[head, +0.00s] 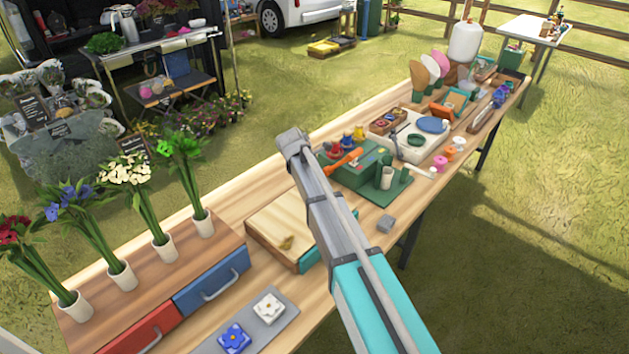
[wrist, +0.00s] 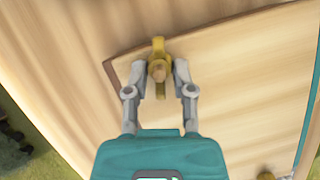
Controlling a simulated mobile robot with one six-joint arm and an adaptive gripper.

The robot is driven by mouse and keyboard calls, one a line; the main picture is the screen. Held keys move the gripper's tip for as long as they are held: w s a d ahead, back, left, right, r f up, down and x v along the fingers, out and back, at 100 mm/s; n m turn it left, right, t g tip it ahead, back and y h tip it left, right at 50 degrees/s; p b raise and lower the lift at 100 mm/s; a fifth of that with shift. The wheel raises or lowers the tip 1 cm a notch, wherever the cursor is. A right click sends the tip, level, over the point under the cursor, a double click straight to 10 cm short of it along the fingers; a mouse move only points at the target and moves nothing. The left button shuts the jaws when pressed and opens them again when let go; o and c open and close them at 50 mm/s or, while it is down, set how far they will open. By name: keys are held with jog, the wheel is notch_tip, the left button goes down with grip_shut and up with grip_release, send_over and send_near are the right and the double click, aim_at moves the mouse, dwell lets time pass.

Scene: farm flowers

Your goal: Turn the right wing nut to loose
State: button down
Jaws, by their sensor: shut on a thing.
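In the wrist view, a brass-coloured wing nut (wrist: 158,45) sits near the corner of a pale wooden board (wrist: 225,75). Its wings run up and down in that picture, with a round stud end in the middle. My gripper (wrist: 163,68) is shut on this wing nut, one grey finger on each side. A second brass wing nut (wrist: 265,176) shows partly at the bottom edge of the wrist view. In the head view, one wing nut (head: 286,243) shows on the board (head: 272,222). My arm hides the gripped nut and my fingertips there.
The long wooden table (head: 235,204) also carries a green tool block (head: 345,178) and a small grey block (head: 386,224) beyond my arm. Flowers in white pots (head: 122,275) stand at the left. A grey tray (head: 254,329) with two flower tiles lies in front.

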jog(key=shift+s+d+n+t+y, duration=0.15)
jog(key=shift+n+t+y, duration=0.25)
jog(key=shift+n, duration=1.1)
